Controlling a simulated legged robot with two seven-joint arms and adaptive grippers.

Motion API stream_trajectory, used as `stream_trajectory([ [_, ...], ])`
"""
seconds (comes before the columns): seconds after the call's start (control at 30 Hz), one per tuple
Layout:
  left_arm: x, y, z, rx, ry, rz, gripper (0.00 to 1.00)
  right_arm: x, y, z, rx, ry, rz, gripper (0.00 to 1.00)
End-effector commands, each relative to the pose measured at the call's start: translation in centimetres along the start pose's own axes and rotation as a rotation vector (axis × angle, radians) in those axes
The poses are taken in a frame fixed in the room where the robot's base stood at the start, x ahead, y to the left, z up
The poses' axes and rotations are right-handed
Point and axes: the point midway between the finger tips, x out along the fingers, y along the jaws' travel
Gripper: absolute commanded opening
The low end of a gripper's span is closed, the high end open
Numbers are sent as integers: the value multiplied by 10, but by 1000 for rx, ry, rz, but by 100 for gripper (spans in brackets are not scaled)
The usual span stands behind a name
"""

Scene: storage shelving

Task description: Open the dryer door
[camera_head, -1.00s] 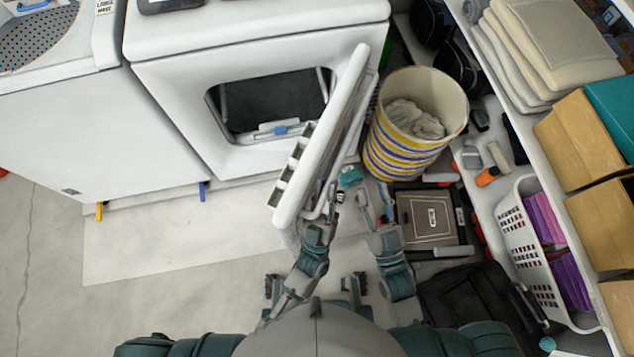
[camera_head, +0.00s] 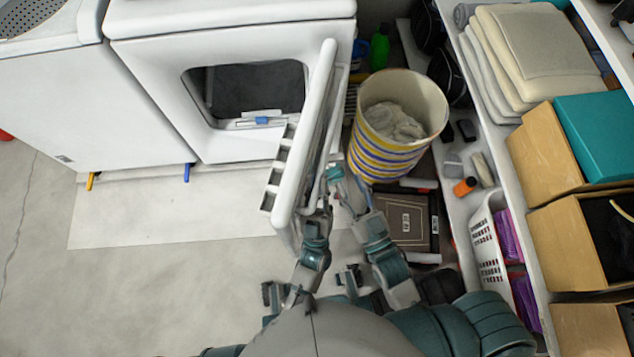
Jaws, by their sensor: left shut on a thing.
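The white dryer (camera_head: 240,28) stands at the upper middle with its dark drum opening (camera_head: 255,90) in plain view. Its dryer door (camera_head: 318,110) stands swung out, seen nearly edge-on, pointing toward me. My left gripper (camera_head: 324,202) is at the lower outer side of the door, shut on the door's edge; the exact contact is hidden. My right gripper (camera_head: 346,182) is close beside the outer face of the door, to the right of the left one. Its fingers are small and overlap the door, so I cannot tell their state.
A striped basket (camera_head: 375,160) with cloth stands close to the right of the door. A dark framed box (camera_head: 405,220) lies below it. Shelving with boxes (camera_head: 560,140) and a white crate (camera_head: 483,240) lines the right. The floor left of the door is clear.

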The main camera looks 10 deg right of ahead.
Motion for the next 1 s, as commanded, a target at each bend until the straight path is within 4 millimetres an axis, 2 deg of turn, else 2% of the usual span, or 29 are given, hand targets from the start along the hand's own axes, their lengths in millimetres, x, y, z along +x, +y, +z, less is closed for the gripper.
stream_trajectory([
  [0.2,1,2,2,0,-5,2,0,0,0,0,0,-1,0,40],
  [0.23,1,2,2,0,-5,2,23,0,0,0,0,-1,0,40],
  [0.27,1,2,2,0,-5,2,30,0,0,0,0,-1,0,40],
  [0.53,0,2,1,0,-3,2,30,-1,-1,1,0,-4,-2,40],
  [0.63,-6,2,2,0,-6,2,30,-2,-2,0,0,-4,-3,40],
  [1.0,-65,3,4,0,-7,3,30,-1,-1,0,0,-2,-1,40],
])
